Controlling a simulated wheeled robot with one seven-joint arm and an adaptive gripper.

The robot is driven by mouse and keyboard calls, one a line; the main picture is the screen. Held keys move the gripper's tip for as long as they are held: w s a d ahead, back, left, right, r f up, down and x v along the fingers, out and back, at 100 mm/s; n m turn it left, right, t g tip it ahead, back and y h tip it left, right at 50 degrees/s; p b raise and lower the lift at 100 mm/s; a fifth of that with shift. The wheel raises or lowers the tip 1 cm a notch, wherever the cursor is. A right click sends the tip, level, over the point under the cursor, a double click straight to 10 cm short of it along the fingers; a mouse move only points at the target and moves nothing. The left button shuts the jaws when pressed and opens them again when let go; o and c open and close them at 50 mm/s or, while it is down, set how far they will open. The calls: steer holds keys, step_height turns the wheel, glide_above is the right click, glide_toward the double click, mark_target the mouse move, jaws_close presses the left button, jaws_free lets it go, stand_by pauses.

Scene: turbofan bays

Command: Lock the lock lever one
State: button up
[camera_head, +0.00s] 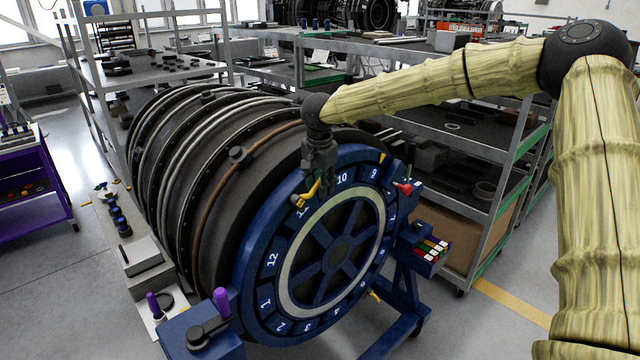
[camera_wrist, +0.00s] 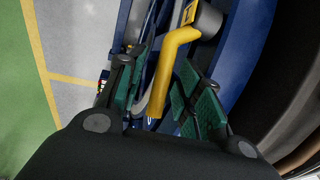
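A yellow lever (camera_head: 309,194) sits on the blue numbered ring (camera_head: 262,235) of the turbofan, near the number 11. In the wrist view this bent yellow lever (camera_wrist: 172,65) has a dark round hub at its top end. My gripper (camera_head: 312,180) is at the lever, pointing down. In the wrist view my gripper (camera_wrist: 160,95) has its green-padded fingers apart, with the lever between them. The lever lies nearer the right finger; contact is unclear. Another yellow piece (camera_head: 382,158) is near the number 9, and one (camera_head: 374,295) is low on the ring. No label marks which is lever one.
A red-knobbed part (camera_head: 405,188) sticks out at the ring's right. A blue box of coloured items (camera_head: 430,252) hangs beside it. A blue stand with a purple handle (camera_head: 222,300) is at the front left. Metal shelving (camera_head: 490,210) stands close behind on the right.

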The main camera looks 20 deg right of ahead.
steer(key=shift+r, duration=0.1)
steer(key=v, duration=1.1)
steer(key=shift+r, duration=0.35)
